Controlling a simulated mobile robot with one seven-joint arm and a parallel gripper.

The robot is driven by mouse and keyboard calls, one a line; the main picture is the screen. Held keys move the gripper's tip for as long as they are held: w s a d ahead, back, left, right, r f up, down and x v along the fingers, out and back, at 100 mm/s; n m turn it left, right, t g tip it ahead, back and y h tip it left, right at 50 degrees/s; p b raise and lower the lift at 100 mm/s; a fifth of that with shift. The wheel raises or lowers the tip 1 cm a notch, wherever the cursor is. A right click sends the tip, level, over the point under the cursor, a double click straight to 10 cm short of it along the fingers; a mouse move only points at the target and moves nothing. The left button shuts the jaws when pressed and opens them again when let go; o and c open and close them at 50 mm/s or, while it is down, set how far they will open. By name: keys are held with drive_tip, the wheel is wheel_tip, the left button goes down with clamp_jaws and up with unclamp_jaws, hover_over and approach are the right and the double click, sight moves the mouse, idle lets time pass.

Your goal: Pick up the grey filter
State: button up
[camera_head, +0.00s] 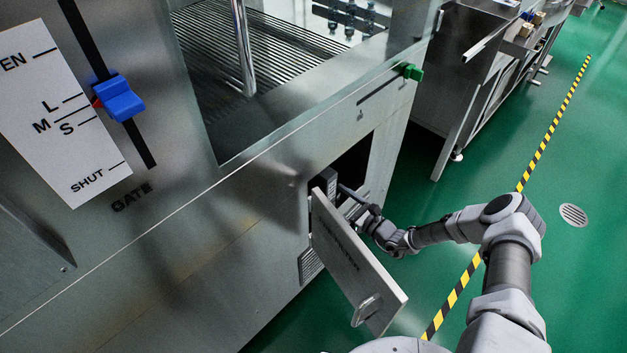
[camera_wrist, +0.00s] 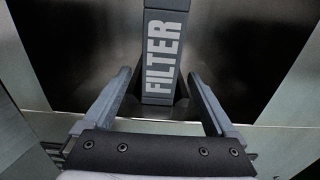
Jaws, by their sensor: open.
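The grey filter (camera_wrist: 163,52) is a dark grey upright block with "FILTER" in light letters. In the wrist view it stands in the upper middle, inside a metal compartment. My gripper (camera_wrist: 160,85) is open, with one finger on each side of the filter's lower part. In the head view the filter (camera_head: 325,181) shows as a small dark block at the compartment opening, partly hidden by the open door. My gripper (camera_head: 350,200) reaches in behind the door there, its fingertips mostly hidden.
The open compartment door (camera_head: 345,258) with a handle stands out from the washer, close beside my arm. The compartment opening (camera_head: 355,165) has dark space right of the filter. A blue gate lever (camera_head: 122,101) is at left. Green floor (camera_head: 570,150) is clear at right.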

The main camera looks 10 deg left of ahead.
sight(313, 180)
drive_tip(key=b+x, duration=0.3)
drive_tip(key=x, duration=0.6)
drive_tip(key=shift+a, duration=0.1)
drive_tip(key=shift+w+a+r, duration=0.15)
drive_tip(key=shift+a+r, duration=0.05)
clamp_jaws()
